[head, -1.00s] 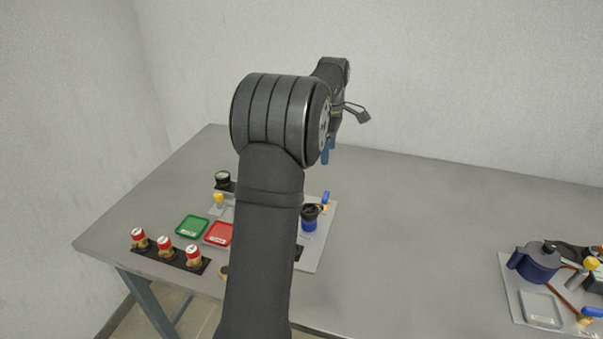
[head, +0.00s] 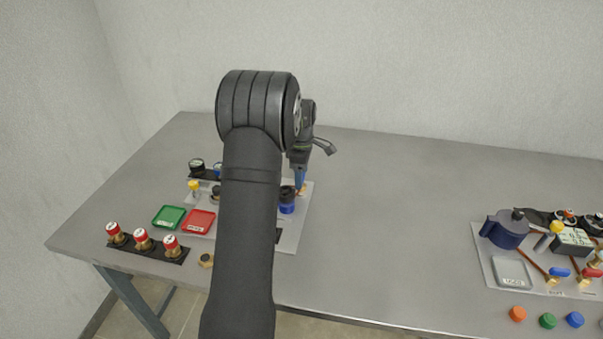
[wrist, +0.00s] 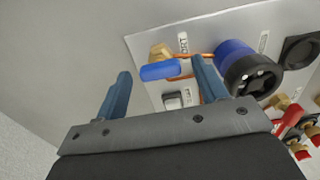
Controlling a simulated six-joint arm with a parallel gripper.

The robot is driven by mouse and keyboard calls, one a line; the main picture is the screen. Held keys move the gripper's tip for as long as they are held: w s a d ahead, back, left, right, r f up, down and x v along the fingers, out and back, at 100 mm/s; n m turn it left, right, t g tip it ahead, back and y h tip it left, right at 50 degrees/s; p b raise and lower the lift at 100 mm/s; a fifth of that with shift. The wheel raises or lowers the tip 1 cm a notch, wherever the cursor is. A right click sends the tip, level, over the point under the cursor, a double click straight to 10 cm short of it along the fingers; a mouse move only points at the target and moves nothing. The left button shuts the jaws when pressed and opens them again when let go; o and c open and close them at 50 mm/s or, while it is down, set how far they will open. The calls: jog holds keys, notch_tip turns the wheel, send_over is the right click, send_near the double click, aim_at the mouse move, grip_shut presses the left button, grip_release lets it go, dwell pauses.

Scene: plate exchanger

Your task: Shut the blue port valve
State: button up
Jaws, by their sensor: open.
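A small valve with a blue lever (wrist: 160,71) and a brass body (wrist: 160,50) sits on a light grey panel (wrist: 142,50) in the wrist view. A copper-coloured pipe (wrist: 196,54) runs from it towards a blue cylinder with a black top (wrist: 236,62). My gripper (wrist: 162,67) is open and empty, and the blue lever appears between its two blue fingers, beyond the tips; I see no clear contact. In the head view my gripper (head: 301,190) is low over the right edge of the panel (head: 290,238) and hides this valve. The blue cylinder (head: 287,207) stands beside it.
Green (head: 169,217) and red (head: 199,222) trays and several red-topped brass fittings (head: 142,238) are at left. A second panel (head: 487,262) at right carries a dark blue pot (head: 508,232) and another blue lever (head: 559,272). The table between the panels is clear.

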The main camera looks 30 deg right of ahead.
jog(key=c, duration=1)
jog(key=shift+m, duration=0.4)
jog(key=m, duration=1.3)
jog(key=shift+m, duration=2)
